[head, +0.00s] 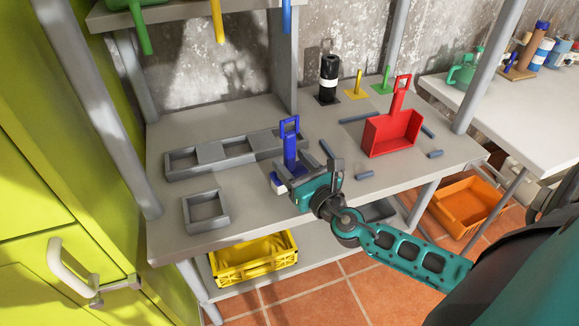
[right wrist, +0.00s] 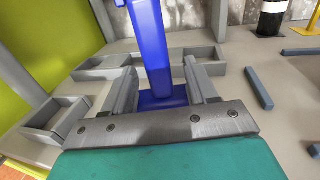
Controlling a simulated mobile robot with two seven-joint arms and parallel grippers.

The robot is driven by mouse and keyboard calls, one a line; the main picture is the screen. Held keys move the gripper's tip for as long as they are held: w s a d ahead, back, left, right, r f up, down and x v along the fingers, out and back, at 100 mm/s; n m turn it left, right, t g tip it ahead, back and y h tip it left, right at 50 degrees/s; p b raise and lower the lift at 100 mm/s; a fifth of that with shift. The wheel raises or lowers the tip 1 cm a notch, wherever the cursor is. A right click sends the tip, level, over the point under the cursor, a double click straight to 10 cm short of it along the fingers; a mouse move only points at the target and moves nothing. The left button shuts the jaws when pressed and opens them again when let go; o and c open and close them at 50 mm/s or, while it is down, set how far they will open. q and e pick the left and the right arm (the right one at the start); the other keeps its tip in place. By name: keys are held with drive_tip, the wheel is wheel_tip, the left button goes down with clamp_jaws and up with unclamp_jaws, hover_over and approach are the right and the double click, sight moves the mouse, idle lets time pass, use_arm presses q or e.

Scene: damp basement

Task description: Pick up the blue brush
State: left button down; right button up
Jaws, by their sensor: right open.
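The blue brush (head: 290,146) stands upright on the grey worktop, its looped handle pointing up. In the right wrist view its blue handle (right wrist: 152,50) rises between my two fingers, and its wider blue base shows below. My right gripper (head: 303,174) is at the brush's lower part, near the worktop. In the right wrist view the right gripper (right wrist: 160,78) is open, one finger on each side of the handle, with gaps visible. The lower part of the brush is partly hidden by the gripper in the head view. My left gripper is not in view.
A red dustpan (head: 392,133) stands to the right, among small grey bars. A grey divided tray (head: 225,152) lies behind left, a small square tray (head: 206,210) front left. A black bottle (head: 328,78) stands at the back. A yellow crate (head: 252,259) sits below.

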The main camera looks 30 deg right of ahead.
drive_tip(key=shift+w, duration=0.85)
clamp_jaws()
